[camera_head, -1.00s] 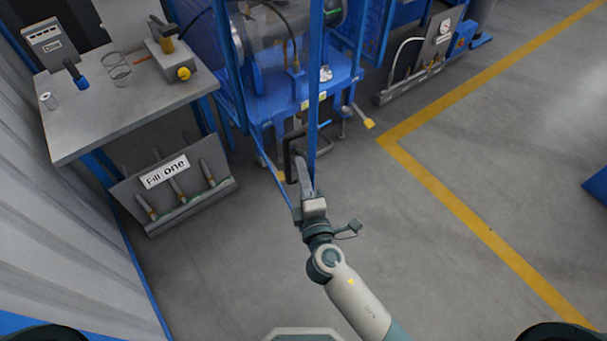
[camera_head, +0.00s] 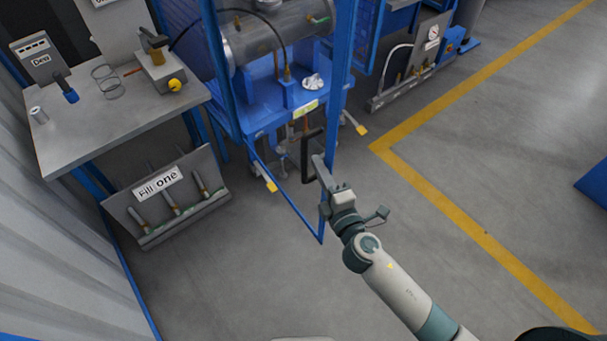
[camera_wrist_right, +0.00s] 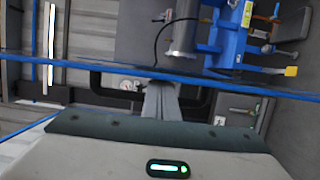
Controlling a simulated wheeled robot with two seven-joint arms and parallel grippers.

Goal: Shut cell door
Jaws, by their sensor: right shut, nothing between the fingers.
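The cell door is a tall blue frame (camera_head: 337,130) that stands open, swung out from the blue cell toward me. A black bar handle (camera_head: 307,158) sits on it near its free edge. My right gripper (camera_head: 319,163) is shut with nothing between its fingers, close beside the handle. In the right wrist view, the fingers (camera_wrist_right: 160,98) lie in front of the black handle (camera_wrist_right: 103,84) and the blue door bar (camera_wrist_right: 110,65). I cannot tell whether they touch. My left gripper is not in view.
Inside the cell, a metal cylinder (camera_head: 270,38) sits on a blue stand (camera_head: 262,108). A grey bench (camera_head: 75,140) and a "Fill one" rack (camera_head: 165,205) stand at left. Open grey floor with a yellow line (camera_head: 440,195) lies at right.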

